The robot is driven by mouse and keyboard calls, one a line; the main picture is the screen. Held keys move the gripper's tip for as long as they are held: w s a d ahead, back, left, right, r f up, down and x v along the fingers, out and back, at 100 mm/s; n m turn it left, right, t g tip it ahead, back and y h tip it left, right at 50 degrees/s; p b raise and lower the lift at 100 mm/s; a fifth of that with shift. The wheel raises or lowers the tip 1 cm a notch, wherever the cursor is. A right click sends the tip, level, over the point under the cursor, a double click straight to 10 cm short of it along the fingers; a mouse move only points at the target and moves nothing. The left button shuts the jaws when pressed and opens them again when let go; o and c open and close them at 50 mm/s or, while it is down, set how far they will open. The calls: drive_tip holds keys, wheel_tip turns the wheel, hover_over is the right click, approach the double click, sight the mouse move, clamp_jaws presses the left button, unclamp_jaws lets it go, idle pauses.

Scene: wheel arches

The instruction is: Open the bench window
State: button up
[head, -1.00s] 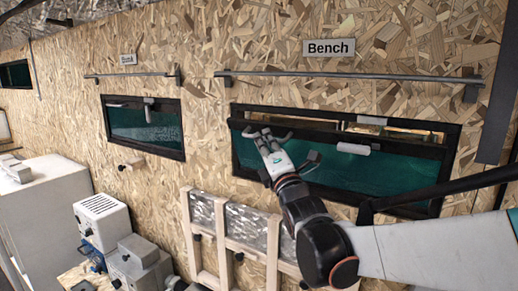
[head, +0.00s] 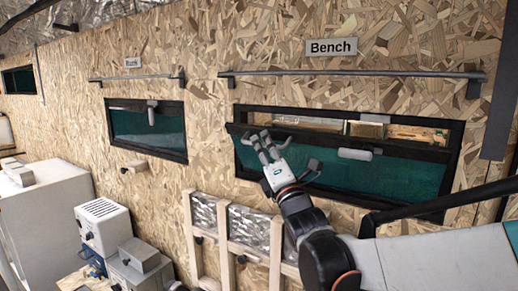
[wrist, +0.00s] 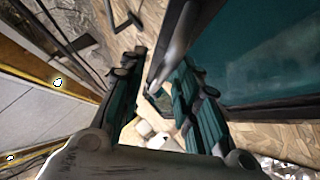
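The bench window (head: 455,172) is a wide black frame with a dark green pane (head: 350,178), below a "Bench" sign (head: 333,47). Its sash is tilted, and a gap along the top shows a lit space behind. A pale handle (head: 355,154) sits on the sash's upper bar, right of my gripper. My gripper (head: 267,138) is in front of the sash's upper left part, fingers spread apart. In the wrist view my two fingers (wrist: 158,75) are apart, with a grey bar-like edge near the right one and the green pane (wrist: 270,50) beyond. Contact with the sash cannot be told.
A metal rail (head: 350,74) runs above the window. A smaller window (head: 147,128) with a "Bunk" sign is to the left. A wooden rack (head: 235,236) stands below. White cabinets and grey boxes (head: 103,228) fill the lower left.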

drive_tip(key=v, duration=1.2)
